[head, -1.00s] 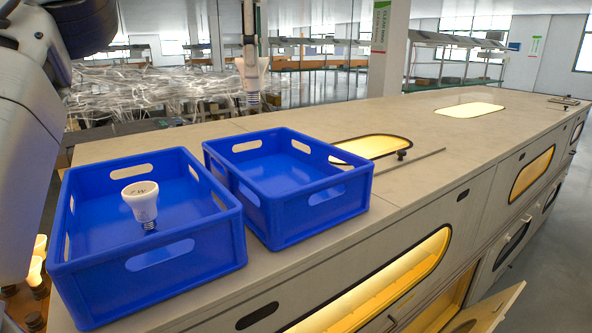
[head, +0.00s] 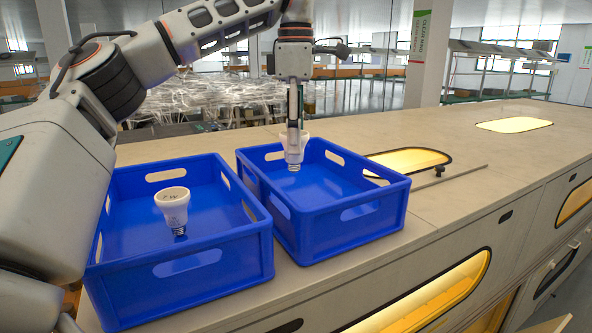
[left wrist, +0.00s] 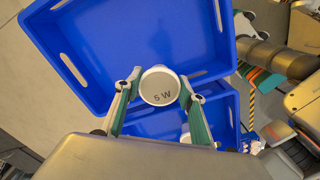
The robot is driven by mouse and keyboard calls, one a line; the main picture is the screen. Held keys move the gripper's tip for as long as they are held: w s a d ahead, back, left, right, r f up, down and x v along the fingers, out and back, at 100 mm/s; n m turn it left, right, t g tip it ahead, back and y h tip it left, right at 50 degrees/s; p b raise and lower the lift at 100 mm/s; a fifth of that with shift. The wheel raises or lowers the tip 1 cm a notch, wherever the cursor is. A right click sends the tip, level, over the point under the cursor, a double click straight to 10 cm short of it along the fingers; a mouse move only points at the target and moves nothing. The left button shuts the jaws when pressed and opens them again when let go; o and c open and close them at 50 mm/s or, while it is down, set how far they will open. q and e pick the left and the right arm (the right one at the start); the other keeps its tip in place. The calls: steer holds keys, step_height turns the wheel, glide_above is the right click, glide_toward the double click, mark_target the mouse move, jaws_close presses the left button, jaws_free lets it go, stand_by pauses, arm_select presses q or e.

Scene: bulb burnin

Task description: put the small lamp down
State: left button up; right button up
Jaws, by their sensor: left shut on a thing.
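My left gripper (head: 293,128) is shut on a small white lamp (head: 295,156). The lamp hangs upright, its screw base down, over the right blue crate (head: 345,213). In the left wrist view the lamp's round face (left wrist: 160,86) reads "5 W" and sits between the fingertips. I cannot tell whether its base touches the crate floor. A larger white lamp (head: 173,208) stands base down in the left blue crate (head: 185,263); its printing is too small to read. My right gripper is not in view.
The crates stand side by side on a long beige counter (head: 440,205). A lit yellow window (head: 408,160) and a thin rod lie on the counter top, right of the right crate. The counter farther right is mostly clear.

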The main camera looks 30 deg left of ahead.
mark_target(296, 173)
arm_select(q)
step_height(296, 173, down, 8)
steer(key=shift+r, duration=0.35)
steer(key=o, duration=1.1)
step_height(296, 173, up, 12)
stand_by(0.6)
